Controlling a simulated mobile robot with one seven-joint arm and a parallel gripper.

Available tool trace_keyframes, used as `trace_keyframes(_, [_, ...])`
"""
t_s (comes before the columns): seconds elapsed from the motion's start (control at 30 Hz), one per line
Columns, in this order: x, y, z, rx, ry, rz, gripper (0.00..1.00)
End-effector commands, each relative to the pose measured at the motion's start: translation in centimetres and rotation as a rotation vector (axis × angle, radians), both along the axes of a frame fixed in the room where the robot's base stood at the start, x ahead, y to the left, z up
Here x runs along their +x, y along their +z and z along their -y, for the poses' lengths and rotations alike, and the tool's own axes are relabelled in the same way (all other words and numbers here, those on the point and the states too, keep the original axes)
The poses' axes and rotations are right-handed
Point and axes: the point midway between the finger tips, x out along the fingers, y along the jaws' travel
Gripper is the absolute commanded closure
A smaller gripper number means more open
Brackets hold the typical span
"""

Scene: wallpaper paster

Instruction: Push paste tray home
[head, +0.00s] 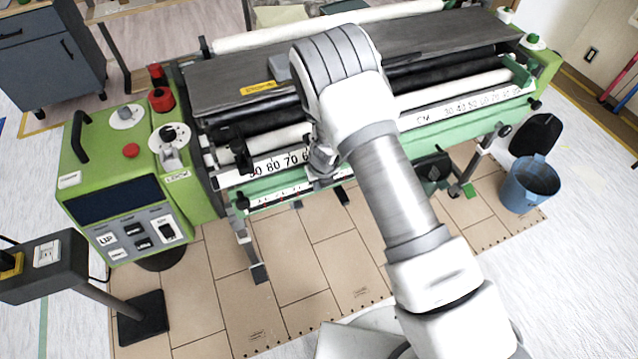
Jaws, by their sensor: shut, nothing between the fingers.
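The wallpaper paster has a long green front piece (455,135) below its white centimetre scale (470,107); this looks like the paste tray, seen from above. Its middle is hidden behind my arm. A strip with small red marks (282,194) runs along its lower left part. My gripper (321,172) is shut and empty, pointing down at the front of the machine near the middle of the scale. I cannot tell whether it touches the tray. How far the tray sits out from the body is also unclear.
A green control box (125,180) with a dark screen stands at the machine's left end. A grey box on a post (45,267) stands at lower left. A blue bin (530,186) stands at right. Brown floor panels (300,270) in front are mostly clear.

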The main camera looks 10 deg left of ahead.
Motion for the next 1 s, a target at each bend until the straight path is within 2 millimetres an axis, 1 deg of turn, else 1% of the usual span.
trace_keyframes(0.73, [0.10, -0.01, -0.02, 0.000, 0.000, 0.000, 1.00])
trace_keyframes(1.0, [0.26, -0.07, 0.56, 0.000, -0.001, 0.000, 1.00])
